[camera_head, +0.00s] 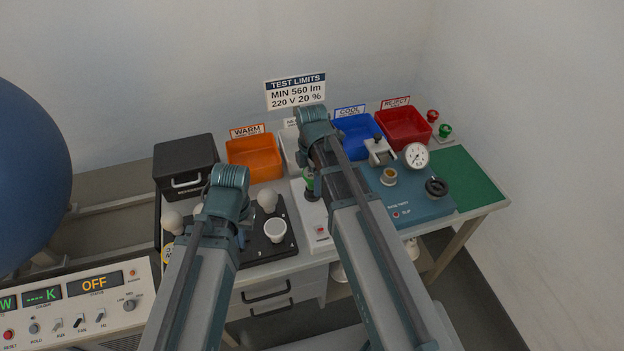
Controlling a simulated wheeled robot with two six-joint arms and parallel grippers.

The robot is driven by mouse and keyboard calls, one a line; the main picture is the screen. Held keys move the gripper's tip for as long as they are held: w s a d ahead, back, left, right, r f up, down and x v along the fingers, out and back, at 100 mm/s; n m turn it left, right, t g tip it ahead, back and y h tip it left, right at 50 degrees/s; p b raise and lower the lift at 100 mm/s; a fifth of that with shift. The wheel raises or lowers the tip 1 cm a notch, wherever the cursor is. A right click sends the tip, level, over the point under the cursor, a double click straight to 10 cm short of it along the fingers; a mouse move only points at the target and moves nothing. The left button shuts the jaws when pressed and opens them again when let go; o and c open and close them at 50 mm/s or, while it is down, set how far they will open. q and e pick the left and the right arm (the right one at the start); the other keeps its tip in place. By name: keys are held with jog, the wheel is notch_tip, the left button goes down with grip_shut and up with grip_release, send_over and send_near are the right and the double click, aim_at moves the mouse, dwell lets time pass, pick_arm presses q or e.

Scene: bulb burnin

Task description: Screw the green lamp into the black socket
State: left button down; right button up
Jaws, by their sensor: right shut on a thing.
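A green lamp (308,179) shows just left of my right forearm, partly hidden by it. My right gripper (316,186) is mostly covered by its own arm and is shut on the green lamp. A black socket (312,196) stands directly below the lamp, on a white base (318,224) with a red switch. Whether the lamp touches the socket or sits in it cannot be told. My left gripper (244,222) is over the left part of a black tray, mostly hidden behind its arm; its jaws cannot be made out.
The black tray (284,252) holds white bulbs. Orange (252,152), blue (357,139) and red (402,129) bins line the back. A blue meter box (425,204) with a dial stands right. A black case (185,163) is at back left. The green mat (466,178) is clear.

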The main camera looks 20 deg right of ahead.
jog(key=c, duration=0.3)
jog(key=m, duration=0.5)
jog(key=shift+m, duration=0.3)
jog(key=m, duration=0.5)
jog(key=shift+d, duration=0.1)
jog(key=m, duration=0.5)
jog(key=shift+f+m, duration=0.1)
jog(key=shift+m, duration=0.3)
jog(key=m, duration=0.6)
jog(key=shift+d+m, duration=0.1)
jog(key=shift+m, duration=0.2)
jog(key=o, duration=1.2)
jog(key=shift+o, duration=0.2)
